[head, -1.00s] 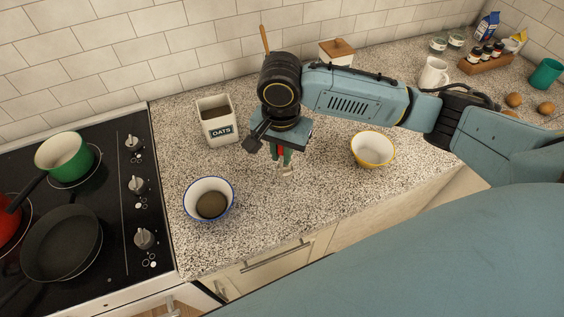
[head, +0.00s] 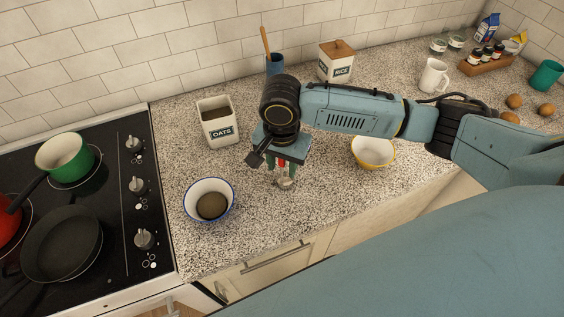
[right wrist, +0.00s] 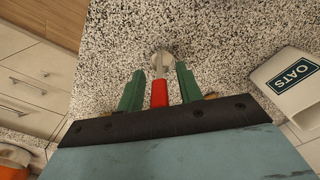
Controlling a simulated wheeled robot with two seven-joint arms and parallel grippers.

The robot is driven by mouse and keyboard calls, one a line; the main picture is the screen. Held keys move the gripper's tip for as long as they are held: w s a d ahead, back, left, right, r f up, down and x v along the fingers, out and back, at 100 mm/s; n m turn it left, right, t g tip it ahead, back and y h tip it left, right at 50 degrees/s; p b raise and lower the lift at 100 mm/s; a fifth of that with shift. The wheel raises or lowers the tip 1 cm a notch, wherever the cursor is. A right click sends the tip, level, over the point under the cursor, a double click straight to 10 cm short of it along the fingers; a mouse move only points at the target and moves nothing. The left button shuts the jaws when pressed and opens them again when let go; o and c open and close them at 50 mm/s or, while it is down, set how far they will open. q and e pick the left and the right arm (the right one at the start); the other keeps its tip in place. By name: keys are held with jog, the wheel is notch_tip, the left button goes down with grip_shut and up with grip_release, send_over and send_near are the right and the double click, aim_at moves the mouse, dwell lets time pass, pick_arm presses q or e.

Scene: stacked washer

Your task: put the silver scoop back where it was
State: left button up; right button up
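The silver scoop (right wrist: 162,62) has a shiny round bowl and a red handle. In the right wrist view its handle lies between the green fingers of my right gripper (right wrist: 160,80), its bowl beyond the tips. In the head view my right gripper (head: 282,172) points down over the counter, with the scoop's bowl (head: 286,183) just below the fingertips. I cannot tell whether the scoop touches the counter. The scoop is between the blue-rimmed bowl and the yellow bowl, in front of the oats canister (head: 217,125). My left gripper is out of view.
A blue-rimmed bowl (head: 197,188) with brown contents stands to the left, a yellow bowl (head: 373,157) to the right. Behind are a blue utensil cup (head: 275,65) and a rice canister (head: 336,68). The stove (head: 112,220) is far left. Speckled counter is clear around the scoop.

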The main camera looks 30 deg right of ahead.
jog(key=shift+r, duration=0.1)
notch_tip(320, 180, up, 12)
jog(key=shift+s+r+p, duration=0.1)
jog(key=shift+p, duration=0.2)
